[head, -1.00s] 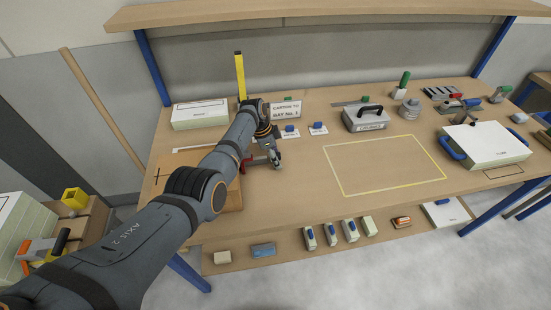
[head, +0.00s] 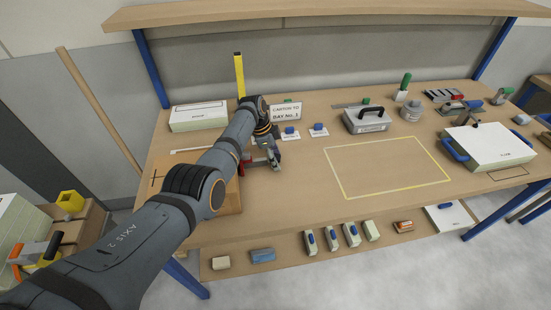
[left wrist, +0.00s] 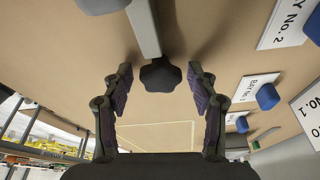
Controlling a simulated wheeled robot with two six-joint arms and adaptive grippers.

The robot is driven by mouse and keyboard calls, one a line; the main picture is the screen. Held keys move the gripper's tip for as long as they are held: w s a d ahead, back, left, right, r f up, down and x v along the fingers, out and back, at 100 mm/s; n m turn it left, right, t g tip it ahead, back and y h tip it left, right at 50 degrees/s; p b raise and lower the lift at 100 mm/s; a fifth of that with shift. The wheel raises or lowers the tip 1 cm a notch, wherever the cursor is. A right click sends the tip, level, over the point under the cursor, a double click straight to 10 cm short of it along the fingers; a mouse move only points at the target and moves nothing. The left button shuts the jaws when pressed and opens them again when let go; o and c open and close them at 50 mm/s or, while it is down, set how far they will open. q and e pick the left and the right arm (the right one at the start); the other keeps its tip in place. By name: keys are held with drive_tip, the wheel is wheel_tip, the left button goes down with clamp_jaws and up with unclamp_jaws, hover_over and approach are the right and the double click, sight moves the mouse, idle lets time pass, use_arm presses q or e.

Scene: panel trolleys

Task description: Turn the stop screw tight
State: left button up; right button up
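The dark, lobed knob of what looks like the stop screw (left wrist: 160,75) shows in the left wrist view at the end of a pale grey bar (left wrist: 143,28). My left gripper (left wrist: 160,78) is open, with one finger on each side of the knob and a visible gap on both sides. In the head view my left gripper (head: 274,160) is low over the bench, at the right edge of a wooden board (head: 228,200), beside a red part (head: 249,163). The arm hides much of the board, and the knob cannot be made out there. My right gripper is in neither view.
Blue-knobbed pieces with bay labels (head: 290,134) stand just behind the gripper. A sign (head: 285,112) and a white box (head: 198,115) are farther back. The yellow-outlined area (head: 385,167) to the right is empty. A grey case (head: 366,120) stands behind it.

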use_arm(q)
wheel_tip(320, 180, up, 7)
drive_tip(key=p, duration=0.6)
drive_tip(key=shift+p, duration=0.35)
